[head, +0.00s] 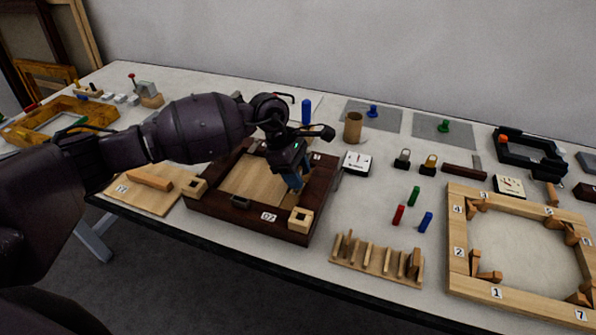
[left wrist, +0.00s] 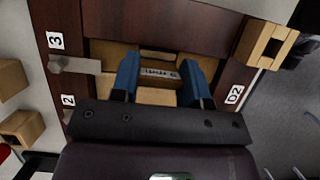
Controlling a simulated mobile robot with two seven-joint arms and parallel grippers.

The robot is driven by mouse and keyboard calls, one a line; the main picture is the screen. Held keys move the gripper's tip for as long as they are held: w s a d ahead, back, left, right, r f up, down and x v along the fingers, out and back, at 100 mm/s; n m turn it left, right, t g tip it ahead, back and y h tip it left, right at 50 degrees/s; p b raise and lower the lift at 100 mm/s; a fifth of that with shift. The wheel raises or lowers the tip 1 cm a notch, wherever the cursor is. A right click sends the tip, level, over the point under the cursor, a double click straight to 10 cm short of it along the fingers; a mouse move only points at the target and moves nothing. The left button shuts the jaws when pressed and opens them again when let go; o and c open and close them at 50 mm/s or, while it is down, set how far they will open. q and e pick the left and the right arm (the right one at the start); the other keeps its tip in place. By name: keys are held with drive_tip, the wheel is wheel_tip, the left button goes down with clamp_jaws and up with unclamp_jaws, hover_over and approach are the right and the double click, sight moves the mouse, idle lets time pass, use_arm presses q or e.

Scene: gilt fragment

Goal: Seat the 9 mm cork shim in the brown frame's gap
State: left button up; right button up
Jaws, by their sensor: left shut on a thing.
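The dark brown frame (head: 250,221) lies on the table around a light wooden panel (head: 245,180), with a pale corner block (head: 300,219) on its near right corner. My left gripper (head: 293,183) points down over the right part of the frame. In the left wrist view its blue fingers (left wrist: 164,88) are closed on a tan piece with a small printed label (left wrist: 160,73), apparently the cork shim. The frame's dark rails (left wrist: 235,72) lie on both sides. The gap and the shim's contact with it cannot be made out. My right gripper is not in view.
A wooden rack (head: 375,262) with several upright slips stands at the front. Right of it lies a light frame (head: 520,303) with numbered labels. Red (head: 398,214), green (head: 413,196) and blue (head: 426,222) pegs stand between. A board (head: 135,193) lies left of the brown frame.

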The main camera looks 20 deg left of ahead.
use_arm(q)
drive_tip(key=shift+f, duration=0.5)
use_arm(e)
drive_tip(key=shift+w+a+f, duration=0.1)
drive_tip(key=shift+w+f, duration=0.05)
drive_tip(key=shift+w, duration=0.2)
use_arm(q)
drive_tip(key=shift+f+b, duration=0.25)
drive_tip(key=shift+b, duration=0.1)
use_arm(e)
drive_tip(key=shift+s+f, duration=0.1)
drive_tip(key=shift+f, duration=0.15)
use_arm(q)
drive_tip(key=shift+f, duration=0.35)
drive_tip(key=o, duration=1)
drive_tip(key=shift+o, duration=0.2)
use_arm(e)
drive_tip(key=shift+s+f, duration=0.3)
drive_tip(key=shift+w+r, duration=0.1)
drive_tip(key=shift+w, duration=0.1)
